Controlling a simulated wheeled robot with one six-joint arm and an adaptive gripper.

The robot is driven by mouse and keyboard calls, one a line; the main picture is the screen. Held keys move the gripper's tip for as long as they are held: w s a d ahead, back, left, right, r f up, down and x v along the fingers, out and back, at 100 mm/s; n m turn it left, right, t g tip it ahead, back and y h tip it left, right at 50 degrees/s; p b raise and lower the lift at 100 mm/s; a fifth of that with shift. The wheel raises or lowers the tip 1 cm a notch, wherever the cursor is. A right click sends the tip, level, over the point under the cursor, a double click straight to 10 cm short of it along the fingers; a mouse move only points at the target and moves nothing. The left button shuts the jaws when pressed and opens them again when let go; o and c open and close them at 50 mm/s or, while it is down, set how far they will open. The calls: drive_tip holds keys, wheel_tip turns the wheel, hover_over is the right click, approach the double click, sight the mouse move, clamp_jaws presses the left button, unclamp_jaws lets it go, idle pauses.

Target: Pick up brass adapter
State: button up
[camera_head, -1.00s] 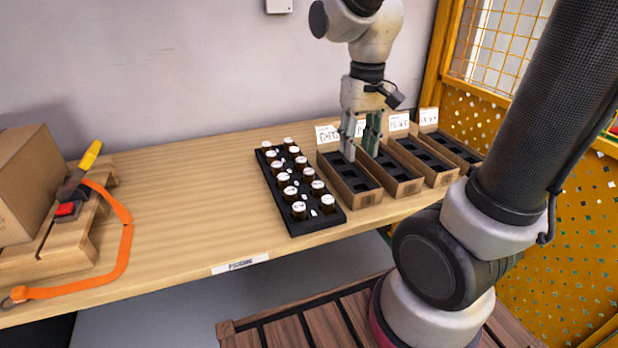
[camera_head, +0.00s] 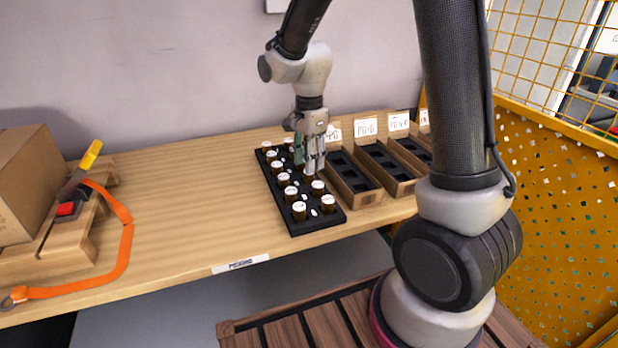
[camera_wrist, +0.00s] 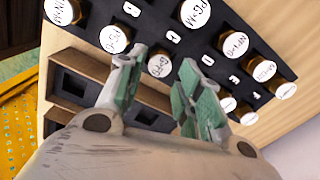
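Several brass adapters with white labelled caps stand upright in a black tray (camera_head: 295,232). The tray also shows in the wrist view (camera_wrist: 205,50). My gripper (camera_head: 313,165) is over the right side of the tray, pointing down. In the wrist view my gripper (camera_wrist: 162,82) is open, its two green-padded fingers apart and empty. One brass adapter (camera_wrist: 160,66) shows in the gap between the fingertips, and I cannot tell whether they touch it. Other brass adapters (camera_wrist: 232,45) stand nearby. In the head view my gripper hides part of the tray's back right.
Cardboard bins (camera_head: 352,198) with labels and black inserts stand right of the tray. A wooden pallet (camera_head: 85,262) with a box (camera_head: 22,185) and an orange strap (camera_head: 127,250) is at the left. The table between is clear. A yellow mesh panel (camera_head: 540,220) is at the right.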

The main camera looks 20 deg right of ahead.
sight(309, 178)
wheel_tip(309, 178, down, 4)
drive_tip(key=shift+f, duration=0.2)
clamp_jaws()
drive_tip(key=shift+r, duration=0.1)
